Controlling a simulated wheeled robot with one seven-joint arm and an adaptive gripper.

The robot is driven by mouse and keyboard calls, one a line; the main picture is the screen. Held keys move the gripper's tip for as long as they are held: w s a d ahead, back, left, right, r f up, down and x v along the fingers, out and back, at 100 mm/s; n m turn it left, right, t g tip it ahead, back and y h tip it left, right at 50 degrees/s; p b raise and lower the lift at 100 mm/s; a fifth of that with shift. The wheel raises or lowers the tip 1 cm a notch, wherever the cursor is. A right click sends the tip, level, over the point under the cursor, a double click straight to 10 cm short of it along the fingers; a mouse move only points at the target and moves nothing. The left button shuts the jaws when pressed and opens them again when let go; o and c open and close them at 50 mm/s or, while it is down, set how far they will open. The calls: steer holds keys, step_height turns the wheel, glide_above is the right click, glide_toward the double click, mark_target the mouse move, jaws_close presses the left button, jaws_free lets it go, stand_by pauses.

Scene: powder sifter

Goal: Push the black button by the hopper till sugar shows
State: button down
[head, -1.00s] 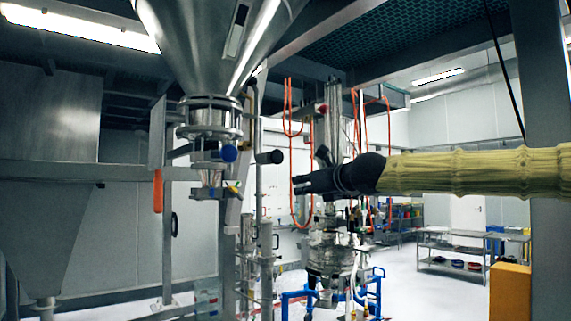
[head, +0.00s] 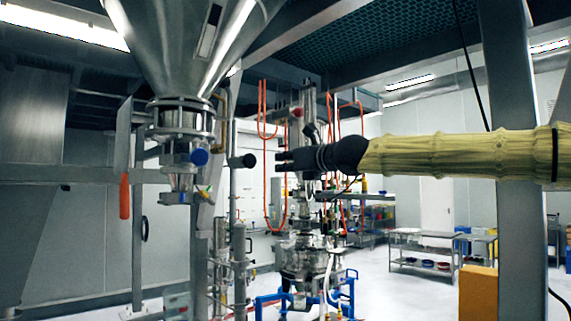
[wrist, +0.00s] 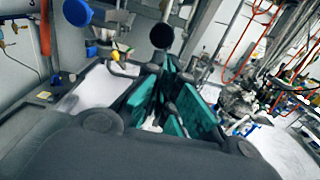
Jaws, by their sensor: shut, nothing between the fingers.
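The steel hopper (head: 190,45) hangs at the upper left in the head view, with a clamped glass neck below it. The black button (head: 242,160) is a round black knob on a short post right of the hopper neck. It also shows at the top centre of the wrist view (wrist: 162,36). A blue knob (head: 199,157) sits to its left. My gripper (head: 279,161) is shut and empty. It points left, level with the black button and right of it in the picture, with a visible gap. In the wrist view, my fingers (wrist: 160,75) are below the button. I cannot see any sugar.
An orange handle (head: 124,196) hangs left of the neck. Orange hoses (head: 265,150) and a steel vessel with blue pipes (head: 302,262) stand behind my gripper. A grey post (head: 508,230) rises at the right. Open floor lies beyond, near a steel table (head: 420,250).

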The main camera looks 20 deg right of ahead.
mark_target(251, 166)
steer(key=p+x, duration=0.2)
steer(key=x, duration=1)
steer(key=shift+w+f, duration=0.1)
steer(key=shift+w, duration=0.25)
steer(key=shift+s, duration=0.1)
steer(key=shift+a, duration=0.15)
